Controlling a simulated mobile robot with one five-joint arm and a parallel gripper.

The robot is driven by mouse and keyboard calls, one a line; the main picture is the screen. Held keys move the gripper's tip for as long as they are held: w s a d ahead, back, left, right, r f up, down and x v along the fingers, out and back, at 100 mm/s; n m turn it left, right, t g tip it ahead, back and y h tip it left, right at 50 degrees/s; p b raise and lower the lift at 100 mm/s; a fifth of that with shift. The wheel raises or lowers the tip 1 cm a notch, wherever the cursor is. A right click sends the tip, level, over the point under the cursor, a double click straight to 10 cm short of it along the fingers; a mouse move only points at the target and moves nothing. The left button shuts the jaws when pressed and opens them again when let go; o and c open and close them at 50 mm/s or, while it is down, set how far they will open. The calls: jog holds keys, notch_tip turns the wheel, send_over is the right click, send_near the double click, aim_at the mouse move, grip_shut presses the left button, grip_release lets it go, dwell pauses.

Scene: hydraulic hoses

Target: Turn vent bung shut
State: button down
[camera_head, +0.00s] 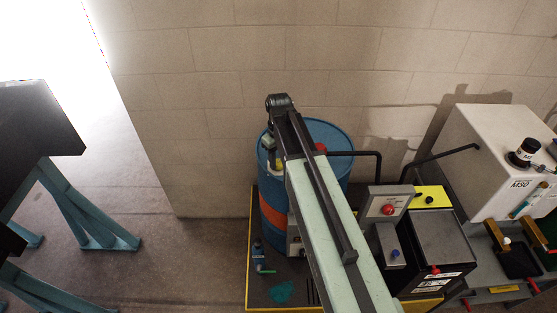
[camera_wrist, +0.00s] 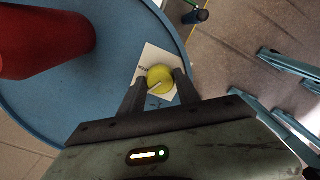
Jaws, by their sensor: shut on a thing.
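The vent bung (camera_wrist: 160,79) is a round yellow knob with a pale line across it, on a white label (camera_wrist: 150,60) on the blue drum lid (camera_wrist: 110,75). In the wrist view my gripper (camera_wrist: 160,84) has its two dark fingers on either side of the bung, shut on it. In the head view the blue drum (camera_head: 331,142) stands by the wall. My arm hides part of it. A bit of yellow shows at the drum's left rim beside my gripper (camera_head: 274,164). The fingertips are hard to make out there.
A red cylinder (camera_wrist: 45,40) rises from the lid near the bung. A black pipe (camera_head: 355,154) runs right of the drum. A control box with a red button (camera_head: 388,209) and a white tank (camera_head: 490,165) stand right.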

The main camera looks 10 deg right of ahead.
aim_at(279, 162)
jog(key=n, duration=0.5)
jog(key=shift+n, duration=0.3)
dwell(0.4)
jog(key=c, duration=0.9)
grip_release()
jog(key=shift+o, duration=0.2)
jog(key=shift+r, duration=0.15)
notch_tip(279, 162, up, 8)
jog(key=p, duration=0.8)
jog(key=shift+f, duration=0.25)
